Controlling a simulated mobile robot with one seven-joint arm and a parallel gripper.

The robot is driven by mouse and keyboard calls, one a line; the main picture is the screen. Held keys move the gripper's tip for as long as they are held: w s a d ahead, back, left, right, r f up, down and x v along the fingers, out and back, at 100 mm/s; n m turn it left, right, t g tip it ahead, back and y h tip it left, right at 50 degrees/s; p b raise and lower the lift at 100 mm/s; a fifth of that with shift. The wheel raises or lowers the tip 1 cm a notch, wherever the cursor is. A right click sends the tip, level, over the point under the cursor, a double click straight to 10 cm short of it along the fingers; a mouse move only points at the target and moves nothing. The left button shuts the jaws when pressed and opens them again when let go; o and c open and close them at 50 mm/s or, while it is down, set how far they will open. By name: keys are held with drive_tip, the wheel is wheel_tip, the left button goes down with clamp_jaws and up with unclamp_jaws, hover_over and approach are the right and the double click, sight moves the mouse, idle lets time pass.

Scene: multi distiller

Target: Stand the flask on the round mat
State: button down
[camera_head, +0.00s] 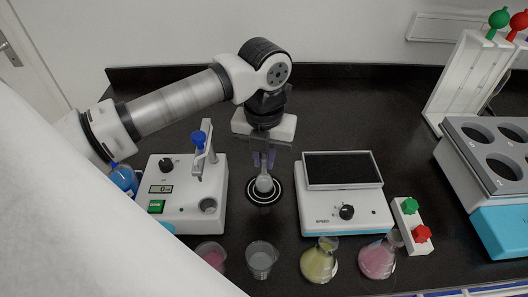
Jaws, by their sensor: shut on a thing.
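A small grey-white flask (264,184) is upright in the middle of the picture. My gripper (263,160) comes down from above, shut on the flask's narrow neck. The round mat (264,202), black with a white ring, lies on the dark bench directly under and around the flask's base in this view. I cannot tell whether the flask's bottom touches the mat or hangs slightly above it.
A white device with a blue knob (158,198) stands left of the mat, and a white hotplate (345,210) stands right. In front are a pink beaker (211,257), a clear beaker (262,260), a yellow flask (319,263) and a pink flask (379,259).

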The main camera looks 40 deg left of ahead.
drive_tip(key=shift+f+b, duration=0.6)
drive_tip(key=shift+b, duration=0.15)
drive_tip(key=c, duration=1.3)
unclamp_jaws()
drive_tip(key=shift+c, duration=0.2)
drive_tip(key=shift+r, duration=0.1)
